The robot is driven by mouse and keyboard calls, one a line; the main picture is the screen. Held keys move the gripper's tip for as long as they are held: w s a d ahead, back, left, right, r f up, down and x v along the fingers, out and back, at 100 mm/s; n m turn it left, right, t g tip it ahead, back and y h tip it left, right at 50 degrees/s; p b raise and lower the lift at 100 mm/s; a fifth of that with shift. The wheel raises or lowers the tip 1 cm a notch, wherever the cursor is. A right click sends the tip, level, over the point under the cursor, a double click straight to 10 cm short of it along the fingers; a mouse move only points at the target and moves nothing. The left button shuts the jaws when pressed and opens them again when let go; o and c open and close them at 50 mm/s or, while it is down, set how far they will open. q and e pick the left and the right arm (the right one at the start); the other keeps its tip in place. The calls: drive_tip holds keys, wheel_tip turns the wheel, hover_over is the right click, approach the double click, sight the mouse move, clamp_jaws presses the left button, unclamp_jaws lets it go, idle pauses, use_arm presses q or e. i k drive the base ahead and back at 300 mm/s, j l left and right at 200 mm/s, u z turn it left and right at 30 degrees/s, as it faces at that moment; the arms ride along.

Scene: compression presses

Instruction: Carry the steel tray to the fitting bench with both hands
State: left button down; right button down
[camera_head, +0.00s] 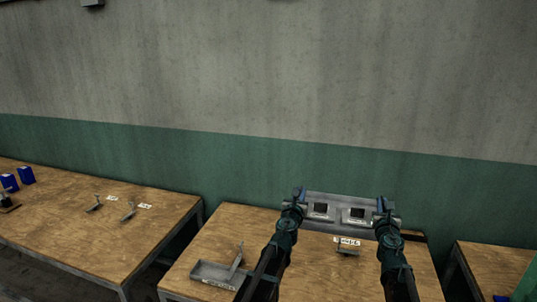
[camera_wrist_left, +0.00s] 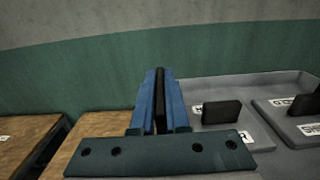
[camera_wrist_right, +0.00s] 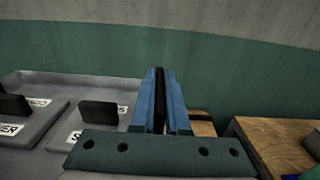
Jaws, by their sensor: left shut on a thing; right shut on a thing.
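The steel tray (camera_head: 337,227) is a shallow grey tray in front of me, carrying two grey blocks, each with a dark upright piece and a white label. My left gripper (camera_head: 298,193) is shut on the tray's left side and my right gripper (camera_head: 382,204) on its right side. The tray also shows in the left wrist view (camera_wrist_left: 215,88) and the right wrist view (camera_wrist_right: 70,82). It looks roughly level and appears held above the middle bench (camera_head: 215,238). The gripped edges are mostly hidden by the fingers. I cannot tell which bench is the fitting bench.
On the middle bench are a grey metal holder (camera_head: 213,273) with an upright arm and a small labelled piece (camera_head: 347,249). The left bench (camera_head: 70,222) holds two small labelled metal pieces and blue boxes (camera_head: 26,175). Another bench (camera_head: 490,262) stands right. Gaps separate the benches; a wall stands behind.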

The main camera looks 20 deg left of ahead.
sight(46, 222)
drive_tip(key=j, duration=6.3)
drive_tip(key=k+j, duration=0.1)
drive_tip(key=j, duration=1.75)
drive_tip(key=k, duration=0.05)
